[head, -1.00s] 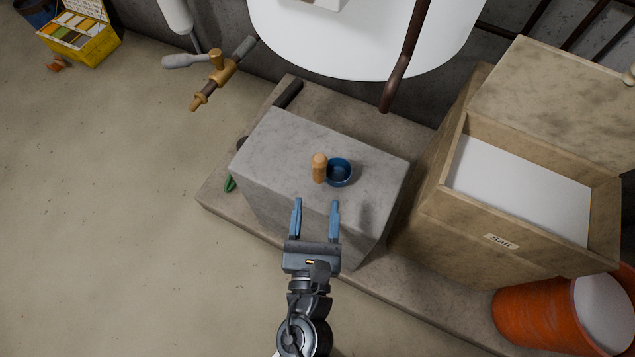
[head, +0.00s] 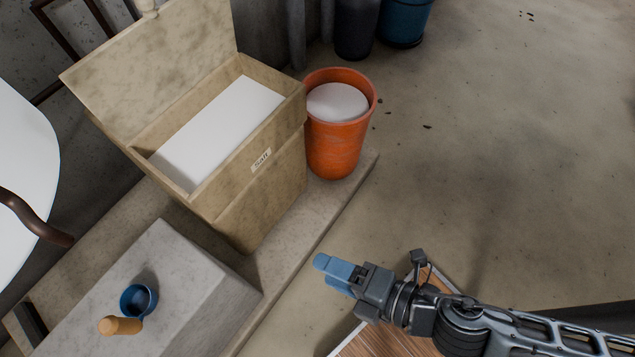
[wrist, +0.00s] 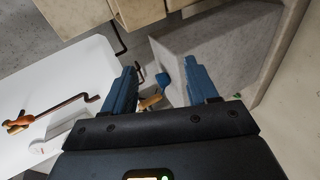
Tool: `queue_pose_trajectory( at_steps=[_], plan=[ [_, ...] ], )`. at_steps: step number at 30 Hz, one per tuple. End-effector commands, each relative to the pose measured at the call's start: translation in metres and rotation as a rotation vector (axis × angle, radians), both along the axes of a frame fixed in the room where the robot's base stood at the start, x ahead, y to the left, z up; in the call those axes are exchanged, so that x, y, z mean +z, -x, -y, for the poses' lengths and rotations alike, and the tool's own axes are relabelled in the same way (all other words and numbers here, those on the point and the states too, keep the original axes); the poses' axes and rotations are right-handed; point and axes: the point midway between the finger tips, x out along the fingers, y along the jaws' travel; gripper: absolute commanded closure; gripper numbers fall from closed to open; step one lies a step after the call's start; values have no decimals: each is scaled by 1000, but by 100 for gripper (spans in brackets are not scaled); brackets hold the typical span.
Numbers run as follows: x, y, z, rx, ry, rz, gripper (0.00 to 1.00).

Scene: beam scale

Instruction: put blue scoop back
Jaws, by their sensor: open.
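The blue scoop (head: 138,299), a small round blue cup with a wooden handle (head: 120,326), sits on top of a grey stone block (head: 205,296) at lower left in the head view. My gripper (head: 326,273) is open and empty, to the right of the block and apart from the scoop. In the wrist view, the scoop (wrist: 162,78) shows beyond and between my two blue fingers (wrist: 164,86). The wooden box labelled salt (head: 246,172) stands behind the block with its lid up and white contents inside.
An orange bucket (head: 335,148) with white contents stands right of the salt box. A white tub (head: 22,185) with a dark curved pipe is at the left edge. Box, block and bucket share a low stone slab (head: 322,225).

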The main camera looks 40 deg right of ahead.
Motion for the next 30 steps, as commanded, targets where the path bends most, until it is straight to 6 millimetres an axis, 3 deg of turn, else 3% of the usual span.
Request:
queue_pose_trajectory(
  at_steps=[1,6,12,15,20,30],
  plan=[
    [15,16,18,-98,-140,-57,42],
    [78,55,54,-413,-665,-169,42],
    [150,81,84,-693,-1176,-168,42],
    [172,87,92,-766,-1326,-148,42],
    [184,89,98,-807,-1419,-133,42],
    [184,89,97,-804,-1419,-134,42]
  ],
)
